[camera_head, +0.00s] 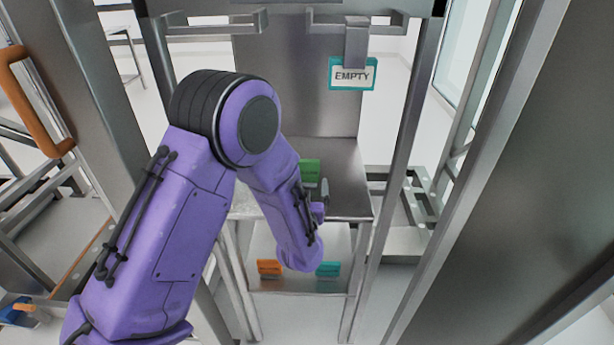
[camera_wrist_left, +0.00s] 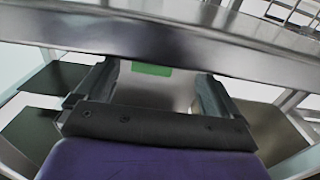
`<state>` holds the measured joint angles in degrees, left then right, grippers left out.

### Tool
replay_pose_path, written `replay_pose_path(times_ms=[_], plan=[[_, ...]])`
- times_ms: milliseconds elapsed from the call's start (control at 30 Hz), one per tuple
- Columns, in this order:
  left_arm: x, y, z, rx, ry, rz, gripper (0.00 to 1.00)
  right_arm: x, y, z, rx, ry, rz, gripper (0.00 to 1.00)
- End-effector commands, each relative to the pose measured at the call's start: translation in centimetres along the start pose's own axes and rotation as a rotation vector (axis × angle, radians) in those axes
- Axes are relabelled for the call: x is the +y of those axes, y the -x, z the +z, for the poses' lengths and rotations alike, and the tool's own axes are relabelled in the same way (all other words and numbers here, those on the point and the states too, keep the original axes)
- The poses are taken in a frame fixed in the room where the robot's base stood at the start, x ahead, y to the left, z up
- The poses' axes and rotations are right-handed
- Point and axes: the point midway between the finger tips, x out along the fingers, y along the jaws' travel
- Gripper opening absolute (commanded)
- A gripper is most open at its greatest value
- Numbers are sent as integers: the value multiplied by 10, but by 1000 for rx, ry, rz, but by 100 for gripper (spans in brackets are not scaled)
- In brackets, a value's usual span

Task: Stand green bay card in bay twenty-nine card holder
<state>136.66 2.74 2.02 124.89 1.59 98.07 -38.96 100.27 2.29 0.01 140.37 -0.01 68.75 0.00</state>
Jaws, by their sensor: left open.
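The green card (camera_head: 310,170) stands on the upper grey shelf (camera_head: 347,190), partly hidden behind my left arm. Its green edge also shows in the left wrist view (camera_wrist_left: 152,69), between the fingers and just beyond them. My left gripper (camera_head: 321,198) is open and low over the shelf, close to the green card. In the left wrist view its two dark fingers are spread with nothing held between them. A grey holder (camera_head: 356,45) at the top carries a teal card reading "EMPTY" (camera_head: 352,74). No bay number is legible. My right gripper is not in view.
An orange card (camera_head: 268,267) and a teal card (camera_head: 328,268) stand on the lower shelf (camera_head: 300,285). Metal posts flank the shelves on both sides. A grey metal bar (camera_wrist_left: 170,35) crosses the left wrist view. An orange handle (camera_head: 28,105) is at far left.

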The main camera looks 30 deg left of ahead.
Motion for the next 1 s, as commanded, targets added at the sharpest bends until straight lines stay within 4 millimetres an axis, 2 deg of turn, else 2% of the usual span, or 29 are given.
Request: replay_pose_path(times_ms=[233,500,567,700,767,800,1000], plan=[[7,-42,-1,0,2,-1,96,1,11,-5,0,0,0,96],[9,-48,0,0,-1,3,96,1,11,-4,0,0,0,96],[9,-48,0,0,-1,3,79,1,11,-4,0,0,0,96],[9,-48,0,0,-1,4,34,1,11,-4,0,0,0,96],[9,-48,0,0,0,3,33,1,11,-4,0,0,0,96],[9,-48,0,0,0,3,28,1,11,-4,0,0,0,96],[8,-48,0,1,0,2,28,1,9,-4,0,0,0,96]])
